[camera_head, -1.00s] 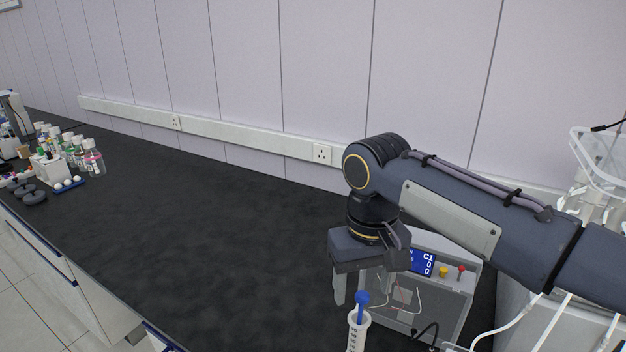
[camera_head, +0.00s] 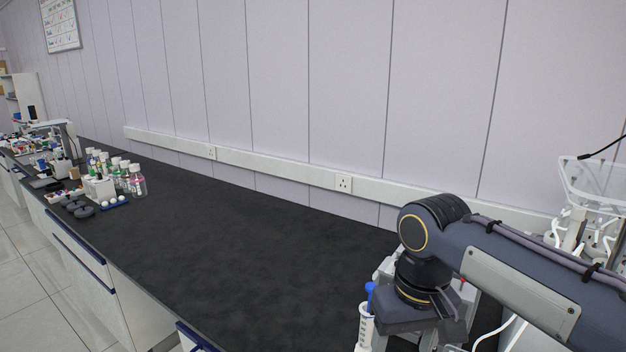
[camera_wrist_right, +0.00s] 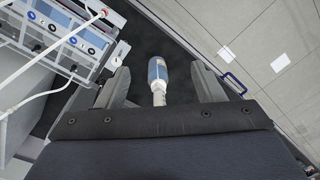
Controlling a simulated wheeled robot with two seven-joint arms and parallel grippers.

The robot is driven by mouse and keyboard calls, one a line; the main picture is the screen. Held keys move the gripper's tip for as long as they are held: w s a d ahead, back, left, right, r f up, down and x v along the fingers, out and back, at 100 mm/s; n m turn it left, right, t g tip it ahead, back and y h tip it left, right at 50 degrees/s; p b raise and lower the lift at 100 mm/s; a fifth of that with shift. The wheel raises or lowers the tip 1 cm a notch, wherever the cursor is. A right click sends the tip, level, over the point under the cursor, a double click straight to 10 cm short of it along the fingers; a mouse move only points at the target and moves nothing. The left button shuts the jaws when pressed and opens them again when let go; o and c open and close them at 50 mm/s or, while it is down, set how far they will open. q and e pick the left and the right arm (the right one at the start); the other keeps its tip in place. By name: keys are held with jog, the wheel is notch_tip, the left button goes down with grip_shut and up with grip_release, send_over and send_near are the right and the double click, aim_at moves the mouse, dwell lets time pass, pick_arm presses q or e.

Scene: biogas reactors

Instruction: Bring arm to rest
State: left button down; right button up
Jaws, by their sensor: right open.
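My right arm comes in from the right in the head view, its elbow-like joint up and its gripper (camera_head: 425,334) pointing down over the bench, partly cut off by the lower edge. In the right wrist view the jaws of my right gripper (camera_wrist_right: 160,69) stand wide apart. A white tube with a blue top (camera_head: 366,322) stands just left of the gripper in the head view. It also shows in the wrist view as a blue-ended white piece (camera_wrist_right: 158,72), seen between the fingers; I cannot tell its distance from them. My left gripper is not in view.
Clear vessels with tubing (camera_head: 596,205) stand at the right. Bottles (camera_head: 125,177) and racks crowd the far left. The black bench (camera_head: 240,240) between is clear.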

jog(key=s+d+f+m+t+y, duration=0.1)
jog(key=s+d+f+m+t, duration=0.1)
jog(key=s+f, duration=0.3)
jog(key=s+d+f+m+t+y, duration=0.1)
jog(key=s+d+f, duration=0.4)
jog(key=s, duration=0.5)
jog(key=shift+f+m+t+y, duration=0.4)
jog(key=shift+f+t+y, duration=0.2)
jog(key=shift+t, duration=0.6)
jog(key=shift+d, duration=0.1)
